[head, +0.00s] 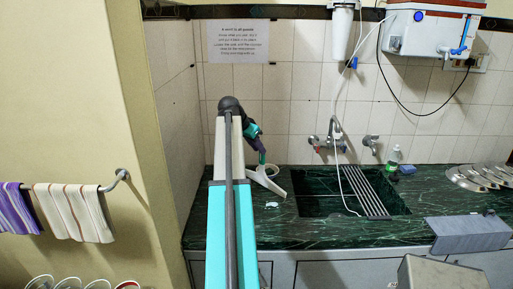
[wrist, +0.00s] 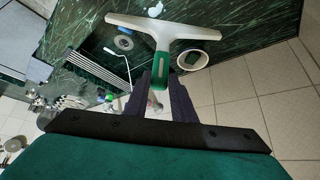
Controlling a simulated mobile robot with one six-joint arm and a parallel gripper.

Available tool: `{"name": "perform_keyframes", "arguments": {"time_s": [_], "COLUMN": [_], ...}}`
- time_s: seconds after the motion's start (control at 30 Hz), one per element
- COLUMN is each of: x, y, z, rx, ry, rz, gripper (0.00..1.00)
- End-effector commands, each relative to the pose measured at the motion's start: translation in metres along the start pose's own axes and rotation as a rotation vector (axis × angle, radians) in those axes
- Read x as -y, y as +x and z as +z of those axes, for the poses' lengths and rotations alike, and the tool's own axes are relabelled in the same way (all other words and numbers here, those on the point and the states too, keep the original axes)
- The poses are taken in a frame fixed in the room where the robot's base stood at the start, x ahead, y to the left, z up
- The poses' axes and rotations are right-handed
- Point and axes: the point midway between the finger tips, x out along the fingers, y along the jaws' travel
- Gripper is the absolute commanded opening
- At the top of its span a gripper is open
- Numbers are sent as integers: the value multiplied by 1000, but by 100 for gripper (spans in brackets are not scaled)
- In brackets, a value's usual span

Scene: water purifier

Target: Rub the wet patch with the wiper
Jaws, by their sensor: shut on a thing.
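The wiper (head: 268,182) has a wide white head and a green neck; it also shows in the wrist view (wrist: 165,30). My gripper (wrist: 161,88) is shut on its green handle, with one dark finger on each side. In the head view my gripper (head: 262,157) is small and partly hidden by my arm. The wiper head is over the dark green counter, left of the sink; I cannot tell whether it touches the surface. A small pale patch (head: 271,205), likely the wet patch, lies on the counter in front of the wiper; it also shows beyond the head in the wrist view (wrist: 155,9).
A round white container (wrist: 193,60) stands close beside the wiper head. The sink (head: 322,206) with a ribbed rack (head: 365,192) and a tap (head: 335,128) is to the right. A bottle (head: 394,157) stands at the back. The tiled wall (head: 180,120) bounds the counter's left side.

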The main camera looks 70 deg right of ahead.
Motion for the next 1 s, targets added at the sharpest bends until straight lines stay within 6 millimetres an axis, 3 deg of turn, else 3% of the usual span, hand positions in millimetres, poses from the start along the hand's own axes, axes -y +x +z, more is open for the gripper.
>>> {"name": "perform_keyframes", "arguments": {"time_s": [0.27, 1.0], "x": [0, -1], "y": [3, 42], "z": [2, 27], "rx": [0, -1], "ry": [1, 2], "rz": [0, 1], "gripper": [5, 5]}}
